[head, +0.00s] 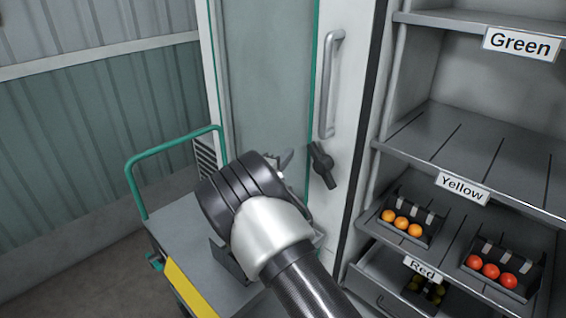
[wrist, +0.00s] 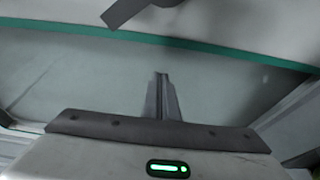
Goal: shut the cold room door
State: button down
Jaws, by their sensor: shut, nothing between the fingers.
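The cold room door (head: 348,110) stands open beside the shelves, with a glass panel, green trim and a white frame edged by a dark seal. It carries an upright grey bar handle (head: 330,85) and a dark latch lever (head: 323,166) below. My gripper (head: 286,160) is in front of the lower glass, left of the lever, its fingertips partly hidden by my wrist. In the wrist view the fingers (wrist: 162,88) are shut and empty, pointing at the glass (wrist: 215,75). The dark lever (wrist: 135,10) shows at the top. I cannot tell whether the fingers touch the door.
A grey trolley (head: 180,225) with a green rail stands at lower left, close to my arm. Shelves (head: 480,150) labelled Green, Yellow and Red are at right, holding small trays of orange and red tomatoes. Bare floor (head: 75,275) shows at far left.

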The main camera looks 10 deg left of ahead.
aim_at(306, 149)
jog(key=x, duration=0.3)
jog(key=shift+w+d, duration=0.25)
jog(key=shift+s+d+r+p, duration=0.1)
jog(key=shift+s+d+p, duration=0.4)
jog(key=shift+s+d, duration=0.65)
jog(key=shift+d, duration=0.35)
